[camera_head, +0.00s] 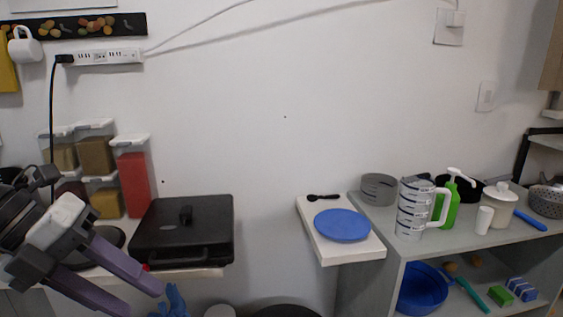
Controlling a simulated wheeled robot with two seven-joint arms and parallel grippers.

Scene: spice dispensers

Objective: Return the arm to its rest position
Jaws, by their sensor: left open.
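My left gripper (141,301) is at the lower left in the head view. Its two grey-purple fingers are spread apart with nothing between them, pointing down and to the right. Its arm comes in from the left edge and covers part of the left counter. Behind it stand the spice dispensers: a tall red-filled one (134,183) with a white lid and several brown-filled ones (96,155). The lower dispensers are partly hidden by my arm. My right gripper is not in view.
A black grill (182,230) sits right of the dispensers. A small white shelf (357,254) holds a blue plate (342,225) and a black spoon. A grey shelf unit (375,270) at right carries a measuring jug (415,208) and a green bottle (446,206). A blue glove-like thing (175,300) is near the fingertips.

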